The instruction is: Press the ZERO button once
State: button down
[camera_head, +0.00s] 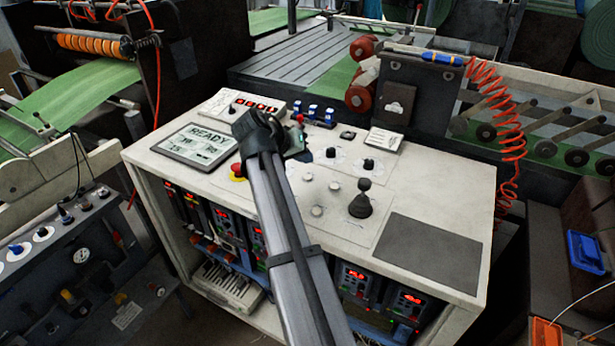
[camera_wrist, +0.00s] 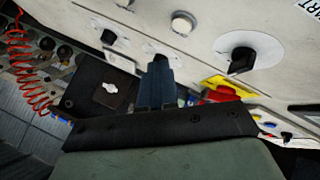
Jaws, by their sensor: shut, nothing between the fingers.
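The white control console (camera_head: 440,185) fills the middle of the head view. Its top carries several small pale round buttons, among them one near the front (camera_head: 317,211) and one just behind it (camera_head: 335,186). No ZERO label is legible, so I cannot tell which button is ZERO. My gripper (camera_head: 300,152) is over the console's back middle, partly hidden behind my arm. In the wrist view my shut, empty fingers (camera_wrist: 158,68) point at the panel between a pale round button (camera_wrist: 182,23) and a black knob (camera_wrist: 108,37). Contact with the panel cannot be told.
The display reading READY (camera_head: 198,144) lies left of my arm. A red emergency stop (camera_wrist: 222,92) on yellow is close by. A black joystick (camera_head: 362,200) stands upright at the right, beside a bare dark pad (camera_head: 428,252). A red coiled cable (camera_head: 500,115) hangs at the right.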

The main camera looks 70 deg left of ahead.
aim_at(304, 178)
jog(key=shift+f, duration=1.45)
jog(key=shift+f, duration=0.15)
dwell(1.0)
jog(key=shift+f, duration=0.3)
jog(key=shift+f, duration=0.4)
dwell(1.0)
jog(key=shift+r, duration=0.85)
jog(key=shift+r, duration=2.5)
